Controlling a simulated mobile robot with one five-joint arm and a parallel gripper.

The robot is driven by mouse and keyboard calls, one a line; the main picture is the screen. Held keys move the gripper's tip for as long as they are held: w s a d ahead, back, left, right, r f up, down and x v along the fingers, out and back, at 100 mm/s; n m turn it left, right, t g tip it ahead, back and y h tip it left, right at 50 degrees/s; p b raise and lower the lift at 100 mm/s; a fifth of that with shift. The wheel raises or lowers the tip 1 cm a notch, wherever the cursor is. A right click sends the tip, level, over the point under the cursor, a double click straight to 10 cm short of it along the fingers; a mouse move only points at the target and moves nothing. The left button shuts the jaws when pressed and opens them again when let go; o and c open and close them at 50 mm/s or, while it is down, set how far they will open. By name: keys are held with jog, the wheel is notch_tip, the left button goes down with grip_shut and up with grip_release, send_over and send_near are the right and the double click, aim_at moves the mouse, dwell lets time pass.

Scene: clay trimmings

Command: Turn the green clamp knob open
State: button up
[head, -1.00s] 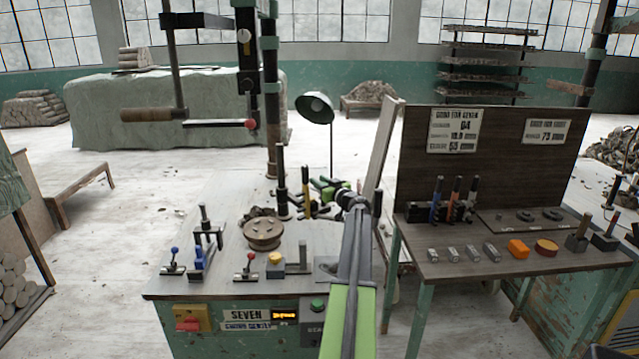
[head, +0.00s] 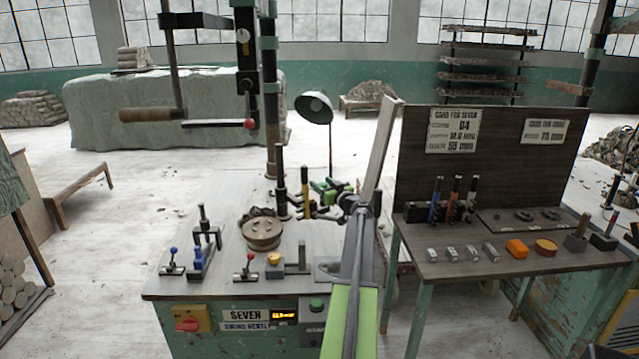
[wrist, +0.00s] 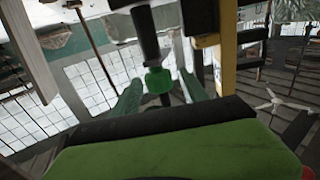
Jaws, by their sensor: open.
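The green clamp knob (wrist: 157,82) shows in the wrist view at the lower end of a dark rod. In the head view my gripper (head: 322,190) is above the back right of the bench, beside the upright yellow handle (head: 305,190). In that view I cannot tell the knob apart from the green gripper parts.
The bench (head: 222,270) carries a round clay-coloured disc (head: 262,233), a black post (head: 281,172) and several small toggle clamps at the front. A lamp (head: 314,107) stands behind. A second table (head: 410,262) with a tall dark board (head: 485,165) is at the right.

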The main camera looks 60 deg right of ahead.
jog(key=v, duration=1.5)
